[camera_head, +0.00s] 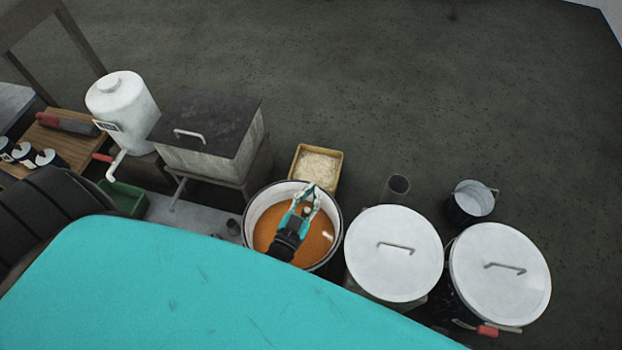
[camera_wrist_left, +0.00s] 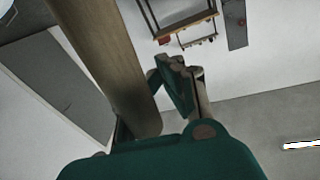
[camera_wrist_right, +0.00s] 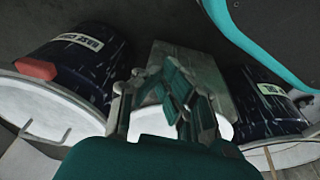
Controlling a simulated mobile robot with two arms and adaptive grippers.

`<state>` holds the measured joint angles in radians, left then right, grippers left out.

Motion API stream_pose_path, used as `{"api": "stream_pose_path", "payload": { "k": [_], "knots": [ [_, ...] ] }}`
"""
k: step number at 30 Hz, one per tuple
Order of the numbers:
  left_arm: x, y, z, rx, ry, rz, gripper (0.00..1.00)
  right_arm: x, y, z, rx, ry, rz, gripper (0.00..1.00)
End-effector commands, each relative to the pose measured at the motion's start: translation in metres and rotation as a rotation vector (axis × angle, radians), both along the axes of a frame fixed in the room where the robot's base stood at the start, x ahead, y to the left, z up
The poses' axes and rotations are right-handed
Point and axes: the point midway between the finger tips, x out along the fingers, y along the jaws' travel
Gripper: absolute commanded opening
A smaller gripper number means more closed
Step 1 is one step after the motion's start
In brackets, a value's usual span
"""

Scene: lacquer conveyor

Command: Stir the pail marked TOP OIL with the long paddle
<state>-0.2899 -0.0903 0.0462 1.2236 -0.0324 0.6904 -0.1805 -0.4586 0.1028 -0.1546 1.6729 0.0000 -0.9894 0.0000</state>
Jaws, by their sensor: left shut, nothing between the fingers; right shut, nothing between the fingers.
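An open pail (camera_head: 251,222) with a white rim and orange liquid stands at the centre of the head view; no label on it is visible there. My left gripper (camera_head: 311,190) shows over this pail, its fingers shut and empty. In the left wrist view its fingers (camera_wrist_left: 180,75) are beside a thick wooden pole (camera_wrist_left: 110,65), not around it; I cannot tell whether this is the paddle. My right gripper (camera_wrist_right: 172,85) is shut and empty in the right wrist view, between two dark, labelled pails (camera_wrist_right: 70,60) (camera_wrist_right: 268,105). Their labels are too small to read surely.
Two lidded pails (camera_head: 392,270) (camera_head: 500,290) stand right of the open one. A lidded box (camera_head: 205,150) and white tank (camera_head: 125,105) stand left. The floor behind is clear.

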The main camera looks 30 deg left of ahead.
Motion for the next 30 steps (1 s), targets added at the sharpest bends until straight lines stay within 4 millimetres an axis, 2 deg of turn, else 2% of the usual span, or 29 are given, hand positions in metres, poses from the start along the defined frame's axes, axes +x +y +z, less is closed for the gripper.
{"api": "stream_pose_path", "payload": {
  "k": [30],
  "knots": [
    [0.001, -0.005, 0.027, 0.0, 0.0, 0.0, 0.0, -0.047, -0.006, -0.066, -0.005, 0.046, 0.01, 0.0]
  ]
}}
